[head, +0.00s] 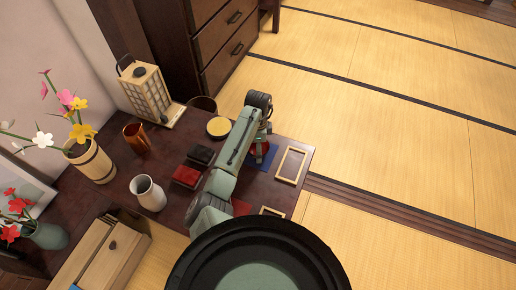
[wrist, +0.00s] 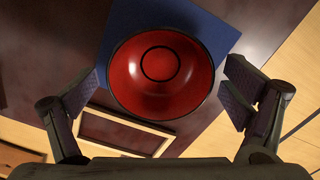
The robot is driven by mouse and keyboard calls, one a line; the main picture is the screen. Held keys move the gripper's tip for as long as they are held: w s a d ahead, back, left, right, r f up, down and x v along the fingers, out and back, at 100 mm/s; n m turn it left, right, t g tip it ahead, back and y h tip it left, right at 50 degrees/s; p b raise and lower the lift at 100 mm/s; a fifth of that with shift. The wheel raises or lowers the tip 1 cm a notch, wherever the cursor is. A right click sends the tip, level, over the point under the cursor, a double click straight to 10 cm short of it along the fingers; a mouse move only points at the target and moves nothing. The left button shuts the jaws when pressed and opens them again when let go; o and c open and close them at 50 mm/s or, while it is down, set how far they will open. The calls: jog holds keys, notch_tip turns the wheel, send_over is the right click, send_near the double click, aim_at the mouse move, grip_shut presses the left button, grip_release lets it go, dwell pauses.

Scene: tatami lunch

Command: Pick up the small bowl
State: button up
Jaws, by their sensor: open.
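The small bowl (wrist: 160,85) is red inside with a dark rim and a dark ring at its centre. It sits on a blue square mat (wrist: 215,28) on the dark table. In the wrist view my open gripper (wrist: 163,95) has one finger on each side of the bowl, with a gap on both sides. In the head view the bowl (head: 259,147) shows as a bit of red, mostly hidden by my gripper and arm. The blue mat also shows there (head: 268,160).
A light wooden frame (head: 278,176) lies right of the mat. Red and black boxes (head: 187,177), a yellow-topped round thing (head: 218,127), a white vase (head: 148,194), a brown cup (head: 136,138) and a lantern (head: 146,92) stand to the left. Tatami floor lies beyond the table edge.

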jog(key=shift+f, duration=0.25)
jog(key=shift+c, duration=0.4)
jog(key=c, duration=1.3)
jog(key=shift+r, duration=0.15)
